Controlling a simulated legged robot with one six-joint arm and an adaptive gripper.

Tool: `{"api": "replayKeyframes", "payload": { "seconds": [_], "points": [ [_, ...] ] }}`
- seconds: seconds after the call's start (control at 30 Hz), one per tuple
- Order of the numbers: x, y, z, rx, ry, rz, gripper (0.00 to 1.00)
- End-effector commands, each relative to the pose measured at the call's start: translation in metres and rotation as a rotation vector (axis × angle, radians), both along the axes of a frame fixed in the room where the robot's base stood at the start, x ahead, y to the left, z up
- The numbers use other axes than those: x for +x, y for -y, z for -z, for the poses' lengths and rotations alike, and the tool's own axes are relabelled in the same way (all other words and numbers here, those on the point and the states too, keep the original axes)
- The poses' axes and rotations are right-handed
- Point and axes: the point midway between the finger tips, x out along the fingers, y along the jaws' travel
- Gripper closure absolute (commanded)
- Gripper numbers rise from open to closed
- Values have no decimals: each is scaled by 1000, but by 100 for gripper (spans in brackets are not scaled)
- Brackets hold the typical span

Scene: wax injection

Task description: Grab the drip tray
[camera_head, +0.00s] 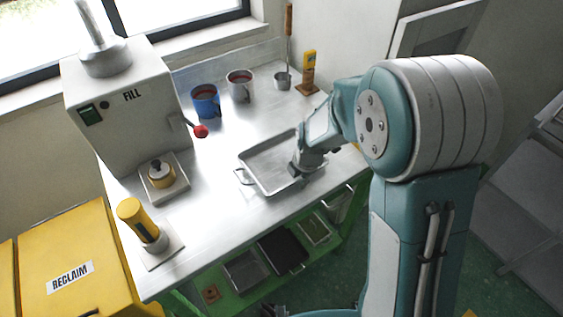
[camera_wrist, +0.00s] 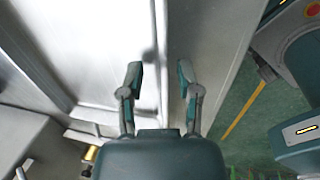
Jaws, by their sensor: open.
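A shallow grey metal tray (camera_head: 262,163), which looks like the drip tray, lies on the steel bench top with a wire handle at its left end. My gripper (camera_head: 297,168) is over the tray's right end, pointing down. In the wrist view the tray (camera_wrist: 95,50) fills the left part, and my gripper (camera_wrist: 161,78) has its two fingers apart with nothing clamped. The tray's edge runs up the picture between the fingers. I cannot tell whether a finger touches it.
On the steel bench (camera_head: 215,195) stand the FILL machine (camera_head: 125,110), a blue mug (camera_head: 206,101), a grey mug (camera_head: 240,86) and a yellow-handled tool (camera_head: 142,226). A black tray (camera_head: 282,250) sits on the green shelf below. The yellow RECLAIM box (camera_head: 70,250) is at lower left.

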Motion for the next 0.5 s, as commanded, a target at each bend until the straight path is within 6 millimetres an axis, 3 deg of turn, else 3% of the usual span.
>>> {"api": "replayKeyframes", "payload": {
  "seconds": [0.23, 0.27, 0.33, 0.37, 0.5],
  "points": [
    [0, 0, 3, 0, 0, 1, 56],
    [1, 0, 3, 0, 0, 1, 64],
    [1, 0, 3, 0, 0, 1, 95],
    [1, 0, 3, 0, 0, 1, 100],
    [1, 0, 3, 0, 0, 1, 100]
  ]
}}
